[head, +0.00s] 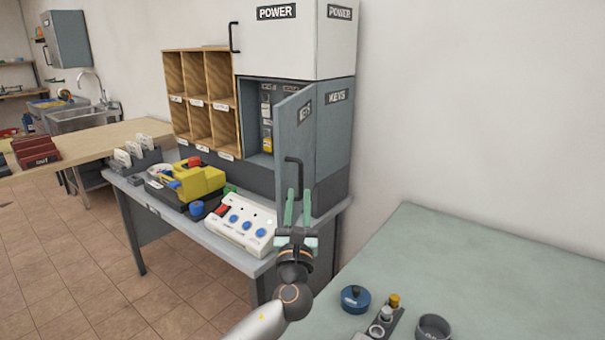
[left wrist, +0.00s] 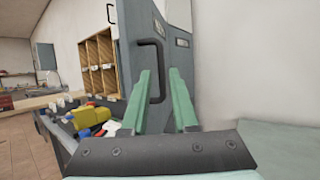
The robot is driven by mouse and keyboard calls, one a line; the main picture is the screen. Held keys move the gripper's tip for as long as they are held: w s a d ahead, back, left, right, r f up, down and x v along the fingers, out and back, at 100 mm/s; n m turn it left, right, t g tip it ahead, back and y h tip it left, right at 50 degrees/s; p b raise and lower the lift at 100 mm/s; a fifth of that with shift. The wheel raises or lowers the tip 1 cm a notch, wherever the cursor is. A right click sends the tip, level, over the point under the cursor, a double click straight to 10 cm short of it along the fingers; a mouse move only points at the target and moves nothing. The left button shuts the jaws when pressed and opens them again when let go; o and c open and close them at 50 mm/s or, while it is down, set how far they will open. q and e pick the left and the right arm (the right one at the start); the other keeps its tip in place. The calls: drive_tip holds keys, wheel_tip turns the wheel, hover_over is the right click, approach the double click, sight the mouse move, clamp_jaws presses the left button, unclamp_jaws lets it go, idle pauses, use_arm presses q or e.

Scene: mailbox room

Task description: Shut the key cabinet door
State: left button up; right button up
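The grey key cabinet (head: 333,135), labelled KEYS, stands on the grey bench under the white POWER cabinet. Its door (head: 294,135) is swung open toward me, with a black handle (head: 293,173) low on its face. Keys show inside on the back wall. My right gripper is not in view.
A white button panel (head: 242,224) and a yellow device (head: 195,180) sit on the bench (head: 150,205) left of my gripper. Wooden pigeonholes (head: 200,100) stand left of the cabinet. A green-grey table (head: 450,260) at right holds a blue round item (head: 355,299) and small parts.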

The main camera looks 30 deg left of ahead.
sight(300, 177)
use_arm(q)
drive_tip(key=x, duration=0.7)
drive_tip(key=shift+w+a+r, duration=0.1)
drive_tip(key=shift+w+a, duration=0.1)
drive_tip(key=shift+w, duration=0.1)
clamp_jaws()
idle(1.1)
